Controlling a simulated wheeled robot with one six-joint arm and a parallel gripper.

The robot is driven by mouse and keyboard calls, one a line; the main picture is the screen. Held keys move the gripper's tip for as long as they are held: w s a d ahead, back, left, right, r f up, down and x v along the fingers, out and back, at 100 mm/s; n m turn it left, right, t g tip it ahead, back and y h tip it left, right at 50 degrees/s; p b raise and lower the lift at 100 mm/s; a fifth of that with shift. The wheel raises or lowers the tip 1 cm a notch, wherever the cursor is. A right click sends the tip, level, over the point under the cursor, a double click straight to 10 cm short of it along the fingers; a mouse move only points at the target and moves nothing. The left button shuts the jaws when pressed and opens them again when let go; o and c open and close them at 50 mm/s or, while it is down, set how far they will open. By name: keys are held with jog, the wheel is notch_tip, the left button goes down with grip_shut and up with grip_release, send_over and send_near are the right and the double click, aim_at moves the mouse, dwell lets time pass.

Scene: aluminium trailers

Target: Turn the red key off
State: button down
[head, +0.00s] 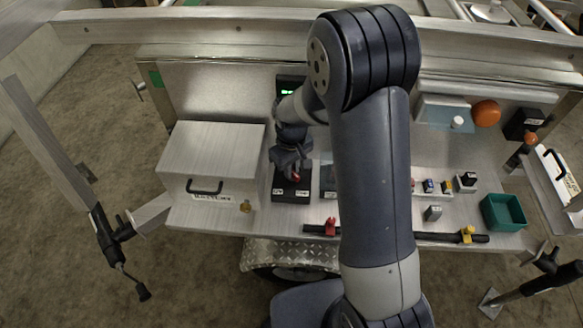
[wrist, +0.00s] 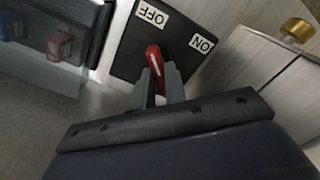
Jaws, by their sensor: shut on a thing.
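The red key (wrist: 154,60) sits on a black switch plate (wrist: 128,50) in the wrist view. The plate has a white OFF label (wrist: 152,14) and a white ON label (wrist: 202,43). My gripper (wrist: 160,88) is shut on the key, with one grey finger on each side. The key's free end sticks out past the fingertips, on the side of the labels; its lower part is hidden between the fingers. In the head view my gripper (head: 292,164) reaches down to the plate (head: 291,188), and only a bit of red (head: 296,178) shows.
A metal box (head: 212,160) with a black handle stands left of the plate. A clear-covered panel (wrist: 45,50) with red and blue parts lies beside it. A green bin (head: 503,212) is at the right. A black rail (head: 400,236) with red and yellow clips runs along the front.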

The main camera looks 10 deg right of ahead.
dwell(0.4)
jog(key=c, duration=1.4)
grip_release()
jog(key=shift+c, duration=0.2)
notch_tip(320, 180, up, 11)
jog(key=shift+f, duration=0.1)
notch_tip(320, 180, down, 10)
jog(key=shift+f, duration=0.45)
